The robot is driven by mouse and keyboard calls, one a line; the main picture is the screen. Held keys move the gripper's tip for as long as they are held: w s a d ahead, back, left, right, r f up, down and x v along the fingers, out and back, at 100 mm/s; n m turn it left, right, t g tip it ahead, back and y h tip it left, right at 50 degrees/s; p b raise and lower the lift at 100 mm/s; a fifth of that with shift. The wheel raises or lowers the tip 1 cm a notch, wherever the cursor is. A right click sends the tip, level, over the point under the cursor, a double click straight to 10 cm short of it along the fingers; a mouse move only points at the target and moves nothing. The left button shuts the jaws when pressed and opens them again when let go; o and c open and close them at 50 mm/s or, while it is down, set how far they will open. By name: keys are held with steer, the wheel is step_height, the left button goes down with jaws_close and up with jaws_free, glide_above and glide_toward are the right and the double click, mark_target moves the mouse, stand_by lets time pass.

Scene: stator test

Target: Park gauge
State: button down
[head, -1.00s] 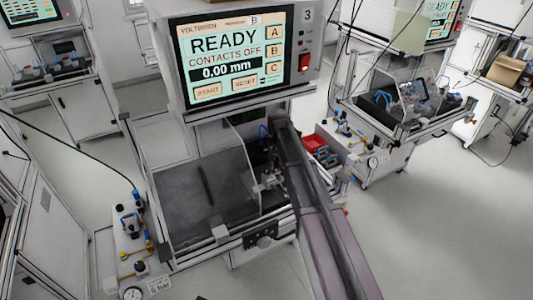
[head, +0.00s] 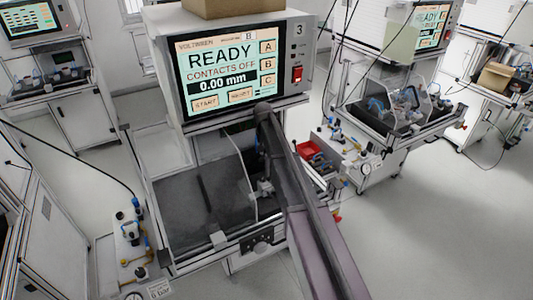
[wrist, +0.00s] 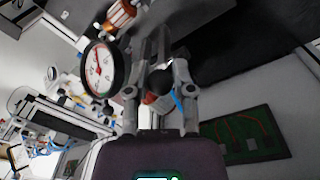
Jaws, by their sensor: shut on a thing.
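The gauge (wrist: 102,68) is a round dial with a black rim, a white face and a red needle. In the wrist view it sits just left of the fingers. My gripper (wrist: 155,78) is shut, with a dark rounded piece between its fingers. This piece appears to belong to the gauge, but the exact grip is partly hidden. In the head view my arm hangs in front of the test bench (head: 200,205), and the gauge cannot be made out there. The bench screen (head: 232,75) reads READY, CONTACTS OFF, 0.00 mm.
A clear guard panel (head: 236,180) stands upright on the bench beside my arm. A copper-coloured wound part (wrist: 118,17) lies beyond the gauge in the wrist view. A green board (wrist: 245,135) is at lower right. A red bin (head: 312,150) stands right of the bench.

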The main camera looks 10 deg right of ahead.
steer(key=shift+w+a+r+p, duration=0.15)
steer(key=shift+w+a+r, duration=0.1)
steer(key=shift+w, duration=0.4)
steer(key=shift+w+a+r+p, duration=0.15)
steer(key=shift+w+a+r, duration=0.1)
steer(key=shift+w, duration=0.35)
